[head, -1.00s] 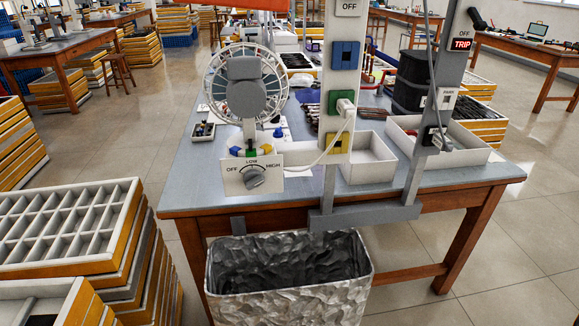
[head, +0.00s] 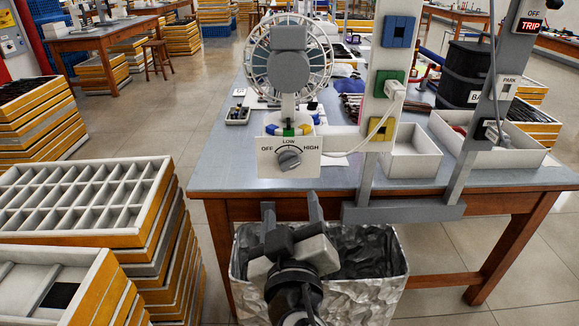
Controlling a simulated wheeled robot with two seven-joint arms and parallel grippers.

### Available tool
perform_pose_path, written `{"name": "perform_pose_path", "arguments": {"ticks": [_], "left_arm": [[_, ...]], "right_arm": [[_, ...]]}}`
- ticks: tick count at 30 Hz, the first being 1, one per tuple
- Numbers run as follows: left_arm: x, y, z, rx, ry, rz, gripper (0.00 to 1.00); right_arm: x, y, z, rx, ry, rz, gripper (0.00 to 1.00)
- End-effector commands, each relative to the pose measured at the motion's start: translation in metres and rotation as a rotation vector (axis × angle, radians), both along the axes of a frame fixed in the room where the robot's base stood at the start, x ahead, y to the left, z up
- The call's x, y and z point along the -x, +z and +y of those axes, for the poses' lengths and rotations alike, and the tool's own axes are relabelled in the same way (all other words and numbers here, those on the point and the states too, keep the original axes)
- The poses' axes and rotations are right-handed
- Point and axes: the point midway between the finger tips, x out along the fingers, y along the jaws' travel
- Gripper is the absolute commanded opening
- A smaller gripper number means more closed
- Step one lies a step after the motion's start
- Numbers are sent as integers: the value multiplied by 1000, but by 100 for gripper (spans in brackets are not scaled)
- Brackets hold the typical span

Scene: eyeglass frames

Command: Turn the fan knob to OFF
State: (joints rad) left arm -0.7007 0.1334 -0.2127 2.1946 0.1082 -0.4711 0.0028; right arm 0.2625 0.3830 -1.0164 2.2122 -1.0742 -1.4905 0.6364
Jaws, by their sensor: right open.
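The fan (head: 290,62) has a grey hub and a white cage and stands on the front edge of the table. Below it is a white panel marked OFF, LOW and HIGH. The grey fan knob (head: 289,158) sits at the panel's middle, under the LOW mark; its exact pointing is too small to tell. My right gripper (head: 292,205) is open and empty, with its fingers pointing up toward the panel. It is below the knob and apart from it, in front of the bin. My left gripper is not in view.
A crumpled-metal bin (head: 372,285) stands under the table's front edge. Stacked trays (head: 85,195) fill the left. A grey post frame with coloured sockets (head: 398,32) and a white cable rises right of the fan. White boxes (head: 412,160) sit on the table (head: 225,150).

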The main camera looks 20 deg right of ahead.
Motion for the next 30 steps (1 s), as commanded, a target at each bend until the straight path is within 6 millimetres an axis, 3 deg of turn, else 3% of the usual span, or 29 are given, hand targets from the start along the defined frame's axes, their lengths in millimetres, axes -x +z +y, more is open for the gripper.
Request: {"name": "perform_pose_path", "arguments": {"ticks": [9,15,21,30], "left_arm": [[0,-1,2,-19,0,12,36],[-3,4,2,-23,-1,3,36],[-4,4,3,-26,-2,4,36],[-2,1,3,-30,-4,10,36]], "right_arm": [[-69,2,-21,7,-4,-2,60],[-103,2,-31,4,-2,1,60],[-121,0,-35,1,0,3,60],[-124,-1,-36,1,0,3,60]]}}
